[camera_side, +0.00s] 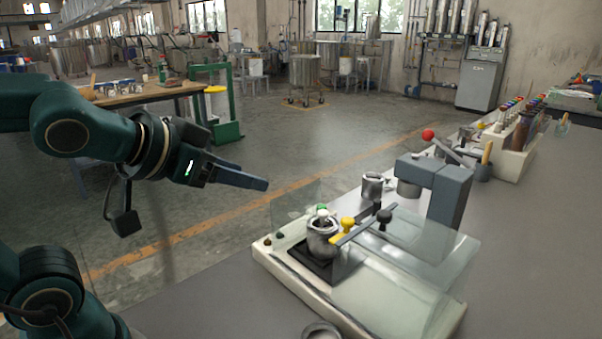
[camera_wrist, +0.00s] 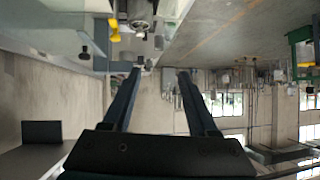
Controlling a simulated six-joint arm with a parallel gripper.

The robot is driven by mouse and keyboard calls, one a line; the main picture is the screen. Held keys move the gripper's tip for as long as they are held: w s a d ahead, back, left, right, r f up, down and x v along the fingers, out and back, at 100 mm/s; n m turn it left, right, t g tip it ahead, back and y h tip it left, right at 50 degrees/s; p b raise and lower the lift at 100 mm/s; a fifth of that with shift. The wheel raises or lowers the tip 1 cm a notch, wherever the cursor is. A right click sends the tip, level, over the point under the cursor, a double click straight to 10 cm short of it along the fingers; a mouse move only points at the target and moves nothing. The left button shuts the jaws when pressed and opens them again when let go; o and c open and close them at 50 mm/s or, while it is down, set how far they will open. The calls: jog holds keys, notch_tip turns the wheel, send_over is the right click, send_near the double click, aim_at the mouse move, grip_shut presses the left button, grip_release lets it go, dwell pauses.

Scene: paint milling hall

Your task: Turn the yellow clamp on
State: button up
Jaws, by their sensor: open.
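The yellow clamp knob (camera_side: 348,224) sits beside a small metal cup (camera_side: 322,238) on a cream bench machine (camera_side: 315,303). A flat bar runs from near it towards a black knob (camera_side: 384,216). In the wrist view the yellow knob (camera_wrist: 115,30) is near the top, left of centre, with the black knob (camera_wrist: 85,54) lower left. My gripper (camera_side: 266,184) is in the air, left of and above the machine, apart from the clamp. Its two fingers (camera_wrist: 160,71) are spread with nothing between them. Whether the clamp is on or off is unclear.
A clear shield (camera_side: 440,255) and a grey upright arm (camera_side: 452,195) stand on the machine's right side. A red ball lever (camera_side: 428,135), another metal cup (camera_side: 372,187) and a bottle rack (camera_side: 512,155) are behind. The air between my gripper and the clamp looks free.

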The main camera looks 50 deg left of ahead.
jog(key=w+r+m+t, duration=0.2)
jog(key=w+r+t, duration=0.25)
jog(key=w, duration=0.25)
jog(key=m+g+h, duration=0.5)
jog(key=m+h, duration=0.4)
jog(key=h, duration=0.2)
send_over(344, 219)
jog(key=s, duration=0.3)
notch_tip(344, 219, down, 7)
jog(key=shift+n+g, duration=0.55)
jog(key=shift+n, duration=0.05)
jog(key=a+f, duration=0.1)
jog(key=f, duration=0.3)
jog(key=a+f, duration=0.1)
jog(key=f, duration=0.1)
jog(key=shift+w+a+f, duration=0.1)
jog(key=shift+a+f, duration=0.25)
jog(key=shift+x, duration=2.45)
